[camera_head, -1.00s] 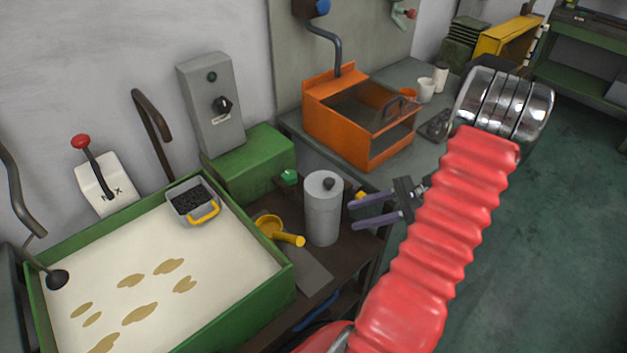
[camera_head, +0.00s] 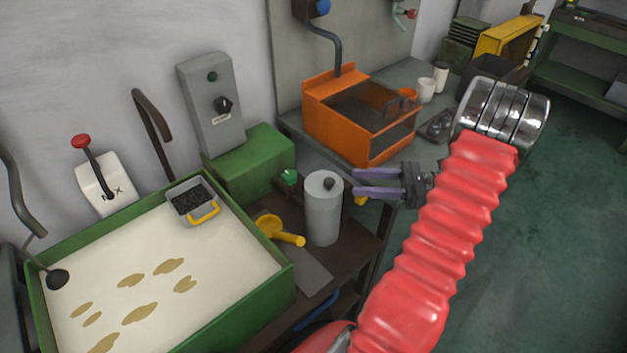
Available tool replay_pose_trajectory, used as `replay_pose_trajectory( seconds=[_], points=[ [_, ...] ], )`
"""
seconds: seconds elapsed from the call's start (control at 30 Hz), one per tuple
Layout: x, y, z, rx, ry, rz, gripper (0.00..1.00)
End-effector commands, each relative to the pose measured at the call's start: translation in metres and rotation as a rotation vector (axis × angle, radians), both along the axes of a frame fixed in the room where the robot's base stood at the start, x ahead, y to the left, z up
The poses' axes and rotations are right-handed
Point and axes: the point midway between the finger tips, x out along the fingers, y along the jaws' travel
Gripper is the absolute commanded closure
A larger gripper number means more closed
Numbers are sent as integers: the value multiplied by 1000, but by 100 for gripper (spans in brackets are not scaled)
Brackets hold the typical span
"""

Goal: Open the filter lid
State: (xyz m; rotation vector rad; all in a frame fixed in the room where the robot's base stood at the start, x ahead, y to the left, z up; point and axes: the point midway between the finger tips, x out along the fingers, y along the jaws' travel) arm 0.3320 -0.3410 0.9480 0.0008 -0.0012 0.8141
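A grey upright cylinder (camera_head: 323,215) with a dark knob (camera_head: 329,184) on its flat top stands on the dark bench; it looks like the filter, and its top looks closed. My gripper (camera_head: 356,182) has two purple fingers spread apart with nothing between them. The fingers point left, and their tips appear just right of the cylinder's top, at about knob height in the picture. They look apart from the knob, though the depth between them is hard to tell. An orange box (camera_head: 340,140) with a dark clear cover stands behind the gripper.
A green-rimmed tray (camera_head: 286,297) of pale liquid fills the left front. A yellow scoop (camera_head: 285,235) lies left of the cylinder. A green machine block (camera_head: 250,165) stands behind. White and orange cups stand behind the orange box. Open floor (camera_head: 540,240) lies to the right.

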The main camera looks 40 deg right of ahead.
Motion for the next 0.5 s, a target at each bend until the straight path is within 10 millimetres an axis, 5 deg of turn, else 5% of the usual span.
replay_pose_trajectory(
  seconds=[0.5],
  points=[
    [51, 55, 0, 0, 1, 2, 61]
  ],
)
